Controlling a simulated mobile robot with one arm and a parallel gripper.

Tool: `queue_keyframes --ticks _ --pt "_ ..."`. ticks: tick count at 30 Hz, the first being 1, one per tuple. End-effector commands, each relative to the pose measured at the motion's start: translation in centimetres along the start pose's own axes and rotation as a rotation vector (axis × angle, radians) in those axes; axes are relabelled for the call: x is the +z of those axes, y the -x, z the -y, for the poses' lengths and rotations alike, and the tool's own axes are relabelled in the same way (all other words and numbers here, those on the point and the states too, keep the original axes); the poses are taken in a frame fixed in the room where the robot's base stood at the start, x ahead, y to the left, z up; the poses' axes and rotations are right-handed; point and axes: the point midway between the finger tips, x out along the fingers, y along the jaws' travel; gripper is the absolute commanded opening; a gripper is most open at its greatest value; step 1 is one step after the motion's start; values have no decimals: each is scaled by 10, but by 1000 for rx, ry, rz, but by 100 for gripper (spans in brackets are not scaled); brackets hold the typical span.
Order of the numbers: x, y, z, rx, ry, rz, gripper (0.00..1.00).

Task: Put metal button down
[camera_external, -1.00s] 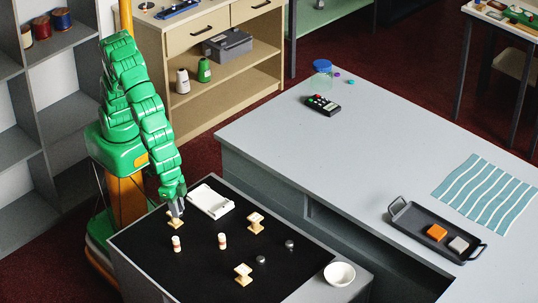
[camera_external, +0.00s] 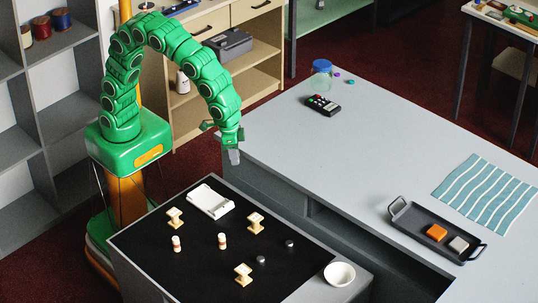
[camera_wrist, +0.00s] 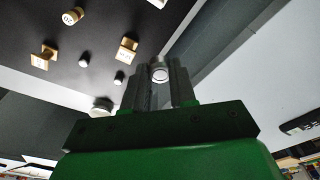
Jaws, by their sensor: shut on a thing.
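My gripper (camera_external: 234,157) hangs raised beside the front left edge of the grey counter (camera_external: 330,140), pointing down. In the wrist view my gripper (camera_wrist: 160,82) is shut on a small round metal button (camera_wrist: 160,73), its pale round face showing between the fingertips. In the external view the button is too small to make out at the fingertips. Pale wooden stands stand on the black mat (camera_external: 195,270): one at the left (camera_external: 174,218), one at the right (camera_external: 255,223), one in front (camera_external: 243,274). Two small grey round pieces (camera_external: 290,244) (camera_external: 261,260) lie near them.
A white tray (camera_external: 210,202), two banded cylinders (camera_external: 176,243) (camera_external: 222,240) and a white bowl (camera_external: 339,274) are on the low table.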

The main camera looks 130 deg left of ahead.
Motion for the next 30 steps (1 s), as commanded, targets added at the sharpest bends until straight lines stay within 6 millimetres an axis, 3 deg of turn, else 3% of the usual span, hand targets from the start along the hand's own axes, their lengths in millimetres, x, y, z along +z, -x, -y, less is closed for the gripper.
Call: queue_keyframes --ticks 9,21,27,30 --pt "-48 27 82 -16 131 -1 0" --pt "-85 62 185 -38 284 -4 0" --pt "-91 72 216 -45 328 -3 0" --pt "-92 74 223 -47 337 -1 0"
